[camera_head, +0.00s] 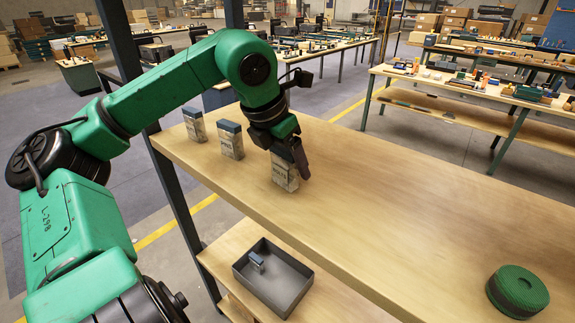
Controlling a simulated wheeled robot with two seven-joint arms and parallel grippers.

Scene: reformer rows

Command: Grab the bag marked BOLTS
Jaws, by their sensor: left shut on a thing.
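Three small pale bags with dark tops and printed labels stand in a row on the wooden table. The labels are too small to read surely. The far left bag (195,125) and the middle bag (230,141) stand free. My left gripper (292,153) points down over the nearest bag (284,176) and is shut on its top, hiding that part. This bag is upright, at or very near the table top; I cannot tell whether it touches. My right gripper is out of view.
A green ribbed round thing (517,290) sits at the table's right front. A grey tray (291,303) with a small item inside is on the lower shelf. A dark upright post (150,130) stands at the table's left end. The table's middle (400,205) is clear.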

